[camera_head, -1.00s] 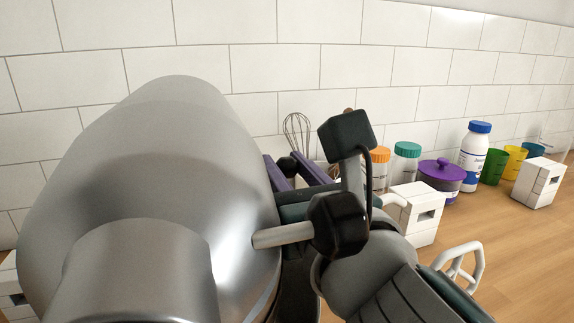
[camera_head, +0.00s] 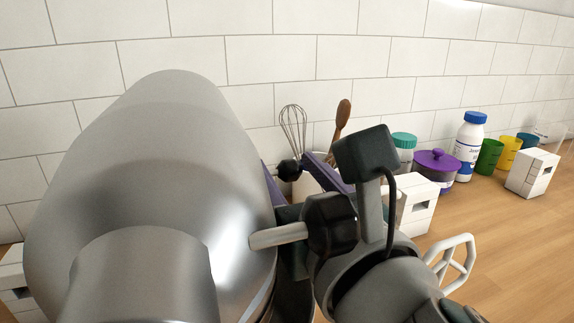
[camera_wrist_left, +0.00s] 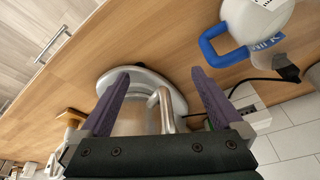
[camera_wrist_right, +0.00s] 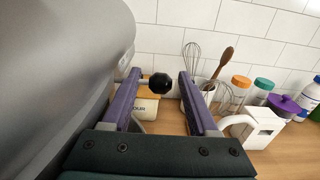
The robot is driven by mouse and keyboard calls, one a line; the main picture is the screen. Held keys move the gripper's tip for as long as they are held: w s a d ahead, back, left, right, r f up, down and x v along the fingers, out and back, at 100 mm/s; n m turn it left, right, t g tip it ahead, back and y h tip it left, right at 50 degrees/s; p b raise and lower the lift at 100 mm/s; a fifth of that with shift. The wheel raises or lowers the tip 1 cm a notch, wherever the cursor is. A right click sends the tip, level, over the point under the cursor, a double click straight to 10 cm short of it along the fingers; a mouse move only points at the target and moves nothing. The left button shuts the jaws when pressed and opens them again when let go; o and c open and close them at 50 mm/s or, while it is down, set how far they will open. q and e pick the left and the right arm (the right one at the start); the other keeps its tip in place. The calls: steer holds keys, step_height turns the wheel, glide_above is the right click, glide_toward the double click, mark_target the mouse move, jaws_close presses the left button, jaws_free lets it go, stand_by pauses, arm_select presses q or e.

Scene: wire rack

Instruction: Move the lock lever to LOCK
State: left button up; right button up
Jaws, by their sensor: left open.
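A large silver mixer head (camera_head: 150,170) fills the left of the head view. A pale rod ending in a large black knob (camera_head: 330,224) sticks out from its near side. A second, smaller black knob (camera_head: 289,169) sits farther back, and in the right wrist view this knob (camera_wrist_right: 161,83) is on a short metal rod. I cannot tell which is the lock lever; no LOCK mark is readable. My right gripper (camera_head: 298,172) is open, its purple fingers either side of the smaller knob, apparently without gripping. My left gripper (camera_wrist_left: 165,78) is open and empty, near a silver round part with a handle (camera_wrist_left: 166,108).
Bare counter lies at the right front.

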steer(key=v, duration=1)
steer(key=shift+b, duration=0.35)
